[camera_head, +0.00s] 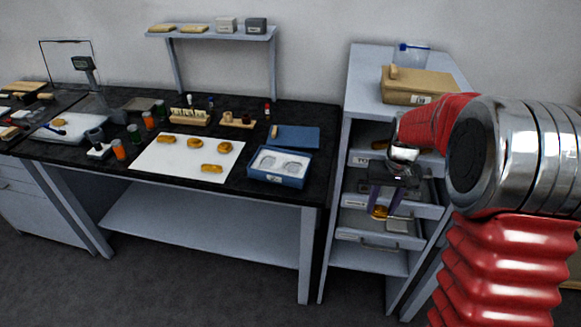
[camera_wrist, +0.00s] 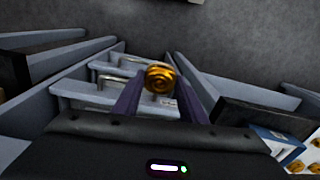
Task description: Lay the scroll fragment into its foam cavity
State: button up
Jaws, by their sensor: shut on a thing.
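My gripper (camera_head: 381,207), with two dark purple fingers, points down in front of the drawer cabinet. It is shut on a gold scroll fragment (camera_head: 380,212). In the wrist view the fragment (camera_wrist: 160,78) shows a spiral face between the fingertips of my gripper (camera_wrist: 160,98). The blue box (camera_head: 277,180) with pale foam (camera_head: 282,158) stands at the right end of the black bench, left of my gripper. Two rounded cavities show in the foam and look empty. Part of the box (camera_wrist: 278,140) shows at the lower right in the wrist view.
A white sheet (camera_head: 175,170) with several gold pieces lies left of the box. A blue lid or panel (camera_head: 292,136) lies behind it. The cabinet (camera_head: 345,130) with open-fronted drawers stands close around my gripper. Bottles and small racks fill the bench's back and left.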

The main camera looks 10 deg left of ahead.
aim_at(293, 168)
jog(key=u, duration=0.2)
jog(key=k, duration=1.1)
jog(key=u, duration=0.75)
jog(key=i, duration=1.6)
